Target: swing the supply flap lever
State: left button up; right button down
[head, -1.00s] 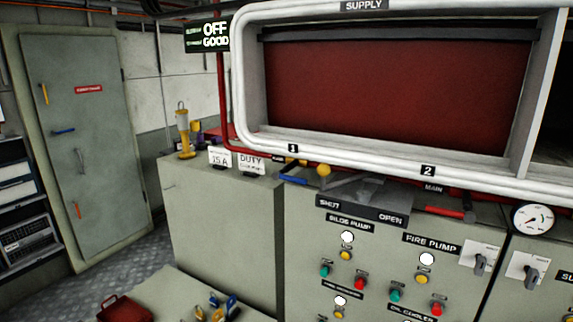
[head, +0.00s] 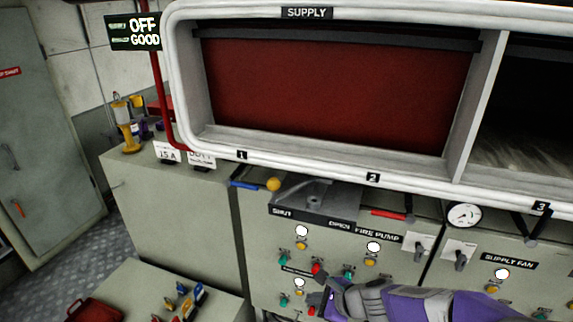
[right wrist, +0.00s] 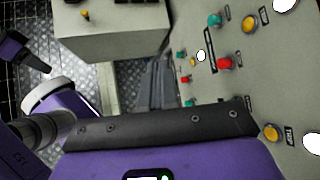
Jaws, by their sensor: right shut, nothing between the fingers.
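The supply flap lever ends in a yellow ball knob (head: 274,184) at the left end of a grey plate (head: 315,203), on top of the control cabinet. The plate carries the labels SHUT at left and OPEN at right. The knob is beside the SHUT end. Above it, the duct opening labelled SUPPLY is filled by a dark red flap (head: 335,95). My right gripper (head: 322,298) is low in front of the cabinet's buttons, below the lever and apart from it. It is shut and empty. The lever does not show in the right wrist view. My left gripper is not in view.
The white duct frame (head: 300,165) overhangs the cabinet top close above the lever. A blue handle (head: 250,184) is left of the knob and a red handle (head: 388,213) right of the plate. Buttons cover the cabinet front. A bench with tools (head: 182,300) stands lower left.

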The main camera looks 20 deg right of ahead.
notch_tip(320, 180, up, 28)
jog(key=d+m+t+y+p, duration=0.2)
jog(key=m+t+p, duration=0.3)
jog(key=m+t, duration=0.2)
jog(key=b, duration=0.2)
send_near(278, 187)
jog(key=x, duration=0.6)
jog(key=shift+w+a, duration=0.15)
jog(key=shift+w, duration=0.2)
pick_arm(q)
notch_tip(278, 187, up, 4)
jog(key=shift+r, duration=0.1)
